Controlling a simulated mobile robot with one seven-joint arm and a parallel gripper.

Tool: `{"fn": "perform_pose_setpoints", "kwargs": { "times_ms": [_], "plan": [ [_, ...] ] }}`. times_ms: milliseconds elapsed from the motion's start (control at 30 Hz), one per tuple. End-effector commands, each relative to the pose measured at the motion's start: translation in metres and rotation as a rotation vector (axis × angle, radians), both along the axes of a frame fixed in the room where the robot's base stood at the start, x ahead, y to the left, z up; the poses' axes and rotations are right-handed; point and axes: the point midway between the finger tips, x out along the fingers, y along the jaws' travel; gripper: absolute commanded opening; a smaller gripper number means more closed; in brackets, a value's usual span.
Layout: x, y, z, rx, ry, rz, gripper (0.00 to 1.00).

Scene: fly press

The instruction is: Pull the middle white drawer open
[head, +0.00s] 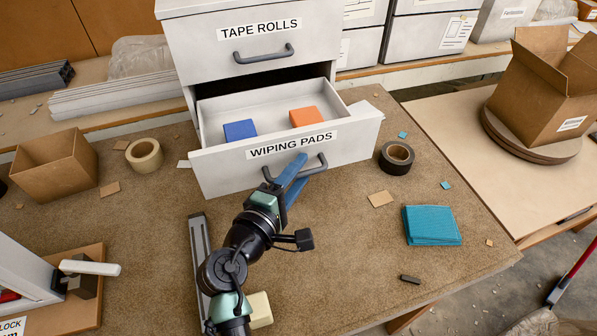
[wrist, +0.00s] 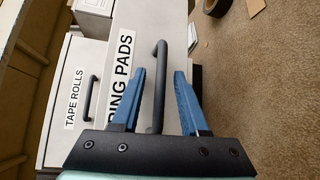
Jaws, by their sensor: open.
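The white drawer labelled "WIPING PADS" (head: 225,170) stands pulled out below the "TAPE ROLLS" drawer (head: 193,45), which is closed. A blue block (head: 240,130) and an orange block (head: 306,116) lie inside the open drawer. Its dark bar handle (head: 318,166) is on the front; the handle also shows in the wrist view (wrist: 160,65). My gripper (head: 292,172) is at the handle with blue fingers apart. In the wrist view my gripper (wrist: 160,77) has one finger on each side of the bar, with gaps visible. The drawer's lower surroundings are partly hidden by my arm.
On the brown bench top are a cardboard box (head: 56,166), a beige tape roll (head: 144,155), a black tape roll (head: 397,156) and a teal cloth stack (head: 432,225). A metal bar (head: 199,260) lies left of my arm. The bench's front right is mostly clear.

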Motion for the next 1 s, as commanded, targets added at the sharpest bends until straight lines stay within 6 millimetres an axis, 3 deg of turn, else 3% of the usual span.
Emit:
{"fn": "perform_pose_setpoints", "kwargs": {
  "times_ms": [267,700,1000],
  "plan": [
    [-0.007,0.004,0.0,0.0,0.001,0.002,0.44],
    [-0.084,0.045,0.011,0.0,-0.001,0.004,0.44],
    [-0.112,0.059,0.018,0.0,0.0,0.001,0.44]
  ]
}}
